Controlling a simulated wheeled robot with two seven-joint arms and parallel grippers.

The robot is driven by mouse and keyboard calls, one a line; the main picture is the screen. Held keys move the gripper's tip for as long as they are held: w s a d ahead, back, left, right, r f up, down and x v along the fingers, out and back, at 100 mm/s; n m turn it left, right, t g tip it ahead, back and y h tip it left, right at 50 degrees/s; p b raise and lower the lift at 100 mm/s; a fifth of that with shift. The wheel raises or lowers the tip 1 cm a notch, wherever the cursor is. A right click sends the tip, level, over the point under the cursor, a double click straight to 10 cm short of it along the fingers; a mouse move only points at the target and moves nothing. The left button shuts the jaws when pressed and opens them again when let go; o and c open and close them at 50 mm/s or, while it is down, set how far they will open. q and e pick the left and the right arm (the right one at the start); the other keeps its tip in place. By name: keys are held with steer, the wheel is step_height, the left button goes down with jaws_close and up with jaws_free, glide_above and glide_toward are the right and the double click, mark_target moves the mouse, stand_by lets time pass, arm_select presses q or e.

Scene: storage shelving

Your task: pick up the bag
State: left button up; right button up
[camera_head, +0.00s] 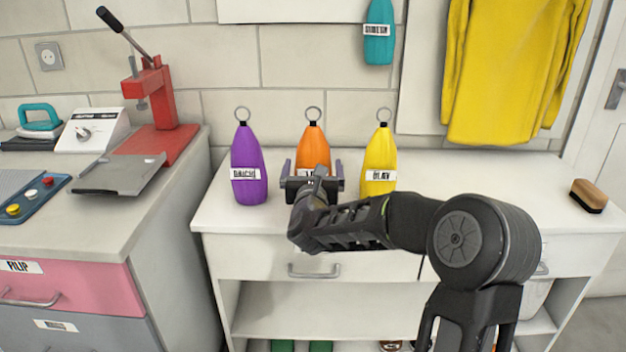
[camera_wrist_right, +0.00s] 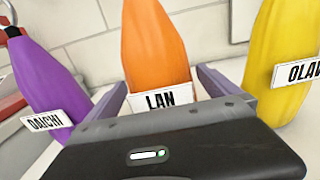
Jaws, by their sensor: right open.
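Three upright bags with rings on top stand in a row on the white cabinet top: a purple one (camera_head: 248,160) labelled DAICHI, an orange one (camera_head: 312,138) and a yellow one (camera_head: 380,155) labelled OLAV. My right gripper (camera_head: 313,168) is open in front of the orange bag, its fingers on either side of the bag's lower part. In the right wrist view the orange bag (camera_wrist_right: 155,50), labelled LAN, rises between the two fingers (camera_wrist_right: 165,90). The purple bag (camera_wrist_right: 45,85) is at left and the yellow bag (camera_wrist_right: 285,65) at right. Contact cannot be told. My left gripper is out of view.
A teal bag (camera_head: 379,35) hangs on the wall above. A yellow cloth (camera_head: 510,70) hangs at right. A brush (camera_head: 588,196) lies at the cabinet's right end. A red press (camera_head: 155,95) stands on the left counter.

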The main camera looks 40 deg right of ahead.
steer(key=shift+w+d, duration=0.1)
steer(key=shift+w, duration=0.1)
steer(key=shift+c, duration=0.2)
steer(key=c, duration=1.8)
